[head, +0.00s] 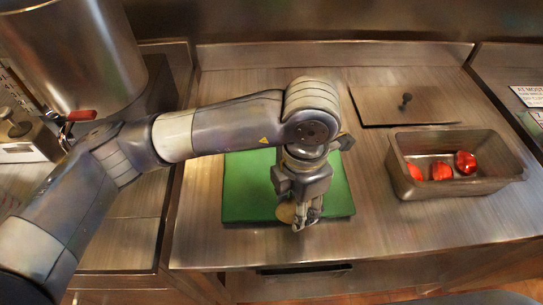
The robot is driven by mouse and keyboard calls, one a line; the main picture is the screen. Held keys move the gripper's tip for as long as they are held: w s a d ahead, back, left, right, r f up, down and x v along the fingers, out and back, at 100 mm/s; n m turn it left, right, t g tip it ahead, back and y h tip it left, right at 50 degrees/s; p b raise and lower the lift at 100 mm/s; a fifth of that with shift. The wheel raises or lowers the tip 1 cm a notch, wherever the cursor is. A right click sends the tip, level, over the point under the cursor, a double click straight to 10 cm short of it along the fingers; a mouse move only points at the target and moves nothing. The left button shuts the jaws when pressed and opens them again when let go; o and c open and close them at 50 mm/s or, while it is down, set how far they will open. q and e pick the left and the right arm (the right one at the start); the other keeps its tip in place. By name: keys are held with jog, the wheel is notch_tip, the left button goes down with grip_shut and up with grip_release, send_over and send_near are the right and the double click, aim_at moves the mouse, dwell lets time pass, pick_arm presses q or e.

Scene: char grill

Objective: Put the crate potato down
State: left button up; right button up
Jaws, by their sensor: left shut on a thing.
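My left gripper (304,217) points down over the green cutting board (240,190), near its front edge. It is shut on a tan, rounded potato (286,213). The potato is mostly hidden behind the fingers, and I cannot tell whether it touches the board. A grey metal crate (457,189) stands to the right of the board with several red, round items (465,162) inside. My right gripper is not in view.
A large metal pot (75,55) stands at the back left. Bare steel counter (372,222) lies between board and crate.

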pick_arm(q)
jog(key=w+a+p, duration=0.1)
jog(key=w+a, duration=0.1)
jog(key=w, duration=0.1)
jog(key=w+a+p, duration=0.2)
jog(key=w, duration=0.2)
jog(key=w+a+f+p, duration=0.1)
jog(key=w+a, duration=0.1)
jog(key=w, duration=0.2)
jog(key=shift+w+a, duration=0.1)
jog(key=shift+a, duration=0.05)
jog(key=f+p, duration=0.2)
jog(key=f, duration=0.1)
jog(key=shift+w+a+p, duration=0.15)
jog(key=shift+w+p, duration=0.15)
jog(key=shift+w, duration=0.05)
jog(key=shift+f, duration=0.3)
jog(key=shift+f, duration=0.1)
jog(key=shift+f, duration=0.15)
jog(key=o, duration=1.1)
jog(key=shift+o, duration=0.2)
